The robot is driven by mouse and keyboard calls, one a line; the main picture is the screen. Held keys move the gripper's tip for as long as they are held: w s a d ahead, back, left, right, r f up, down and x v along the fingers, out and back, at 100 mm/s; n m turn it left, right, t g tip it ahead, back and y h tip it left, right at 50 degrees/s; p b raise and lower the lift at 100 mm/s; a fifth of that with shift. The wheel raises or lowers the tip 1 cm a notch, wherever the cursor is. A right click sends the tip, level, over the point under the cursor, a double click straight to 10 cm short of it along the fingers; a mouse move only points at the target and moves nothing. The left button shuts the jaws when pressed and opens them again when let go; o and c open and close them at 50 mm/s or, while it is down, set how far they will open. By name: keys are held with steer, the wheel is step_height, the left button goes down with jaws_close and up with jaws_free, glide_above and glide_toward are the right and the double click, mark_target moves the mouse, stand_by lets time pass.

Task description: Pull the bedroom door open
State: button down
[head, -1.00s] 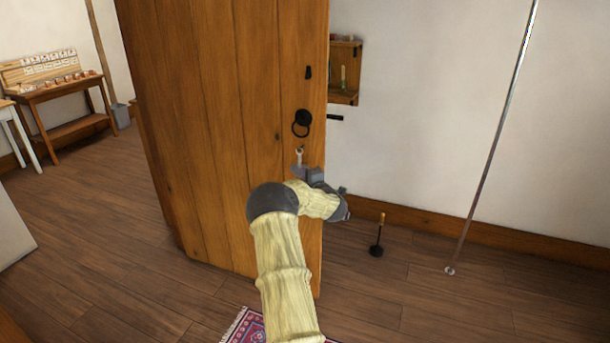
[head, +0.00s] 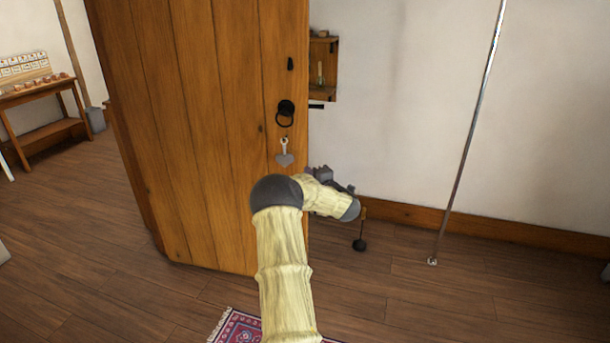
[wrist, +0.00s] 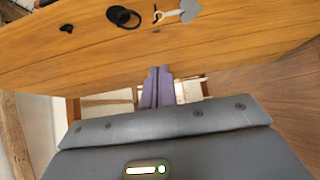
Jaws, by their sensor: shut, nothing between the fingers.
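The bedroom door (head: 200,130) is brown planked wood and stands ajar, with floor and wall showing past its right edge. It has a black ring handle (head: 285,115) and, below it, a hanging key with a grey heart tag (head: 284,158). My gripper (head: 318,173) is just right of the door's free edge, below handle height, partly hidden by my wrist. In the wrist view, the purple-grey fingers (wrist: 158,75) are together and empty, their tips at the door's edge. Whether they touch the door (wrist: 200,52) is unclear. The ring handle (wrist: 124,17) lies beyond them.
A small wooden shelf (head: 322,70) is on the wall behind the door. A thin metal pole (head: 468,135) and a dark-based stick (head: 360,244) stand to the right. A patterned rug (head: 237,328) lies in front. A wooden table (head: 45,120) is far left.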

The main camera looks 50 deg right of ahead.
steer(key=shift+w+r, duration=0.1)
steer(key=a+f+m+g+y, duration=0.1)
steer(key=a+m+g, duration=0.45)
steer(key=a, duration=1.15)
steer(key=a+f+m+g+y, duration=0.1)
steer(key=a+f+m+g, duration=0.15)
steer(key=a+m, duration=1)
steer(key=s+a+f+n+g+y, duration=0.1)
steer(key=s+a+n+g+y, duration=0.1)
steer(key=s+a, duration=0.7)
steer(key=s+a+f+n+g+y, duration=0.1)
steer(key=s+a+g, duration=0.3)
steer(key=s+a, duration=0.5)
steer(key=a+n+y, duration=0.1)
steer(key=a, duration=0.7)
steer(key=shift+s+a, duration=0.25)
steer(key=shift+s, duration=0.15)
steer(key=shift+w, duration=0.1)
steer(key=shift+f, duration=0.1)
